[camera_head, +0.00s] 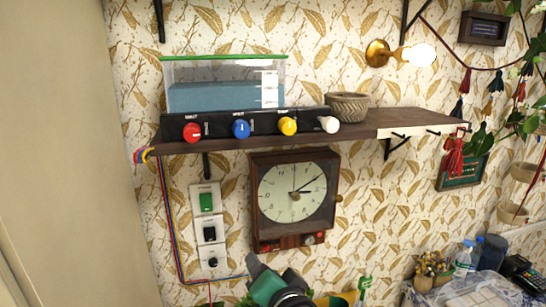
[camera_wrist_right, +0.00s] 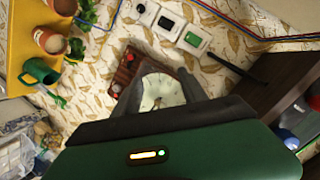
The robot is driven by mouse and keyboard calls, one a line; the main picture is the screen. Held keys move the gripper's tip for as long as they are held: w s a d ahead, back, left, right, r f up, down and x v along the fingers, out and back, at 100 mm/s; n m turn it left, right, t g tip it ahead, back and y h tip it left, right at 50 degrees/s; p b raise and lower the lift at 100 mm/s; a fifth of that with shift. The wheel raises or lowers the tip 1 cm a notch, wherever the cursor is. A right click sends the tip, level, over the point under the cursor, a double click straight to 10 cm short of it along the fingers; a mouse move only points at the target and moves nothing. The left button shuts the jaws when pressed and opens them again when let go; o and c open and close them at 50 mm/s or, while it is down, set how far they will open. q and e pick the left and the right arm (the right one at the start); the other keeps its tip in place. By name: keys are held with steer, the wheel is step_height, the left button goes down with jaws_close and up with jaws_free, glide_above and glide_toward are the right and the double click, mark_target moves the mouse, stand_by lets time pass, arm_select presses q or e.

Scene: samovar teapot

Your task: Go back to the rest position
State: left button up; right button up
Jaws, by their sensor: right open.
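My right gripper (camera_head: 268,280) shows at the bottom edge of the head view, green and dark grey, just below the wall clock (camera_head: 295,195). In the right wrist view my right gripper (camera_wrist_right: 160,88) has its two dark fingers spread apart, with the clock's pale face (camera_wrist_right: 160,92) seen beyond the gap. Nothing is held between the fingers. Most of the right arm is hidden below the head view. My left gripper is in neither view. No samovar or teapot can be made out.
A dark wall shelf (camera_head: 360,128) carries a blue-filled tank (camera_head: 225,90), coloured knobs and a stone bowl (camera_head: 347,106). A switch panel (camera_head: 208,230) is left of the clock. A yellow shelf (camera_wrist_right: 15,60) holds pots and a green watering can (camera_wrist_right: 38,74). Bottles (camera_head: 464,257) stand lower right.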

steer(key=s+d+f+n+g+h+b, duration=0.1)
steer(key=s+d+f+n+g, duration=0.15)
steer(key=d+f, duration=0.6)
steer(key=s+d+f+n+g+h, duration=0.1)
steer(key=s+d+f+g+h, duration=0.3)
steer(key=f, duration=0.8)
steer(key=s+d+f+n+g, duration=0.2)
steer(key=s+d+f+g, duration=0.2)
steer(key=s+d+f, duration=0.6)
steer(key=shift+s+d+f+b, duration=0.3)
steer(key=shift+s+d, duration=0.1)
steer(key=shift+s, duration=0.35)
steer(key=shift+r, duration=0.1)
steer(key=shift+w, duration=0.1)
